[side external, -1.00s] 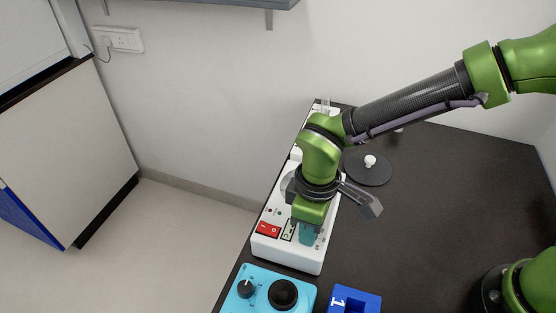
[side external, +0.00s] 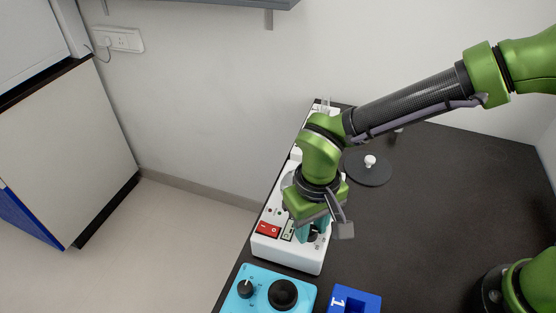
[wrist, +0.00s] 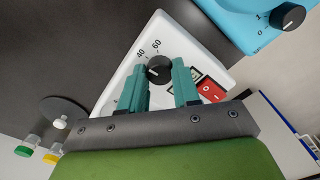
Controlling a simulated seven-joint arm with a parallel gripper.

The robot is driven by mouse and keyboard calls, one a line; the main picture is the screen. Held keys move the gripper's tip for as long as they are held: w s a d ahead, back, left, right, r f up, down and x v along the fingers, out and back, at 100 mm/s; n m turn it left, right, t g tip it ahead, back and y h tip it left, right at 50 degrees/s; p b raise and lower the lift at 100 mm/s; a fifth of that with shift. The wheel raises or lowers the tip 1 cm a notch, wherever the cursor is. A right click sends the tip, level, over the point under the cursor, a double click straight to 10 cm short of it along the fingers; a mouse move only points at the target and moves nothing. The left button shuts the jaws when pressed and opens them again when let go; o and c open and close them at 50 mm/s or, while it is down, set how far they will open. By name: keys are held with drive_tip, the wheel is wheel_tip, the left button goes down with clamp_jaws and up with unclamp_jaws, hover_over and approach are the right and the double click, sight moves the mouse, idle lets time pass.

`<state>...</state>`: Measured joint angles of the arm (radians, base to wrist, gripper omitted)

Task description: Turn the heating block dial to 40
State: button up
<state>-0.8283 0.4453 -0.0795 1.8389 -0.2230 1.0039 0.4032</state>
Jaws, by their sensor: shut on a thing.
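The heating block (side external: 285,253) is a white box at the left edge of the black table, with a red switch (side external: 268,229). Its black dial (wrist: 159,68) shows in the wrist view, with the printed marks 40 and 60 beside it. My gripper (wrist: 160,82) has teal fingers on either side of the dial and is shut on it. In the side view my gripper (side external: 311,232) is over the front right of the block, and the fingers partly cover the dial. I cannot tell exactly which mark the dial points to.
A light blue device (side external: 263,292) with black knobs stands in front of the block. A blue block (side external: 356,299) marked 1 is beside it. A dark disc with a white knob (side external: 370,161) lies behind.

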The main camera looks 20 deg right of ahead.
sight(311, 229)
drive_tip(key=shift+r+m, duration=0.1)
drive_tip(key=shift+m, duration=0.2)
drive_tip(key=o, duration=1.1)
drive_tip(key=shift+c, duration=0.2)
wheel_tip(311, 229, up, 17)
